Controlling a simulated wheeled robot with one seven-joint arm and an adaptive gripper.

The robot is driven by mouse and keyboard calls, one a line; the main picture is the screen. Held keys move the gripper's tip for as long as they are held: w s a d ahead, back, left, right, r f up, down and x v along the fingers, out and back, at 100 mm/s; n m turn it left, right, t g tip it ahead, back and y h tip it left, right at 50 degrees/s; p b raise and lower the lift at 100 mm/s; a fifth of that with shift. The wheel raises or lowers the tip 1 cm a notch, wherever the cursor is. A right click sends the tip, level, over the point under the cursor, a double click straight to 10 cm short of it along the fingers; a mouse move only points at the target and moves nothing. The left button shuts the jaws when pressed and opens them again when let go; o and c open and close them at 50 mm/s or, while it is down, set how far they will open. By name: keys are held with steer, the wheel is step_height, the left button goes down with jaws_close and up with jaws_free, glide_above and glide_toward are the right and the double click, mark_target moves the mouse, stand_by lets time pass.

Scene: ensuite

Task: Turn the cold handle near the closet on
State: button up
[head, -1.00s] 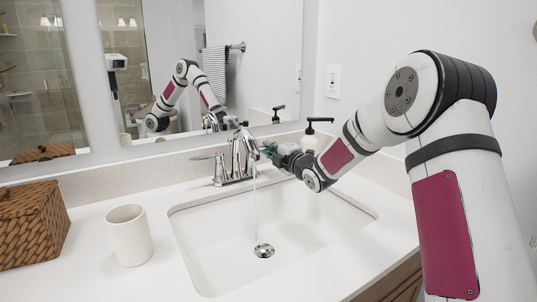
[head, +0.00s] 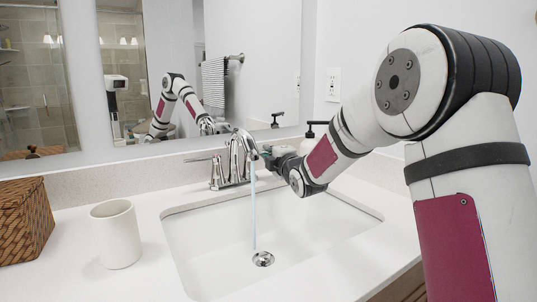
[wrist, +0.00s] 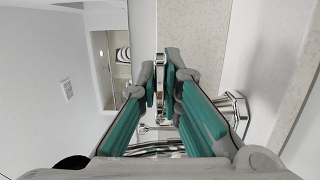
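A chrome faucet (head: 237,160) stands behind the white sink, with water running from its spout to the drain. Its left lever handle (head: 205,159) shows plainly in the head view. My gripper (head: 264,154) is at the right side of the faucet and largely hides the handle there. In the wrist view, a chrome lever handle (wrist: 160,72) lies between the teal finger pads of my gripper (wrist: 161,88). The fingertips are close together, with the handle filling most of the gap. Chrome faucet parts also show below and between the fingers.
A white cup (head: 116,234) and a woven box (head: 22,220) stand on the counter left of the sink (head: 215,255). A soap bottle (head: 308,143) with a black pump stands behind my forearm. A mirror (head: 250,70) is behind the faucet.

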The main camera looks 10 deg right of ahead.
steer(key=o, duration=0.4)
steer(key=shift+s, duration=0.1)
steer(key=s, duration=0.4)
steer(key=s+d, duration=0.1)
steer(key=s, duration=0.6)
steer(key=shift+s+d, duration=0.4)
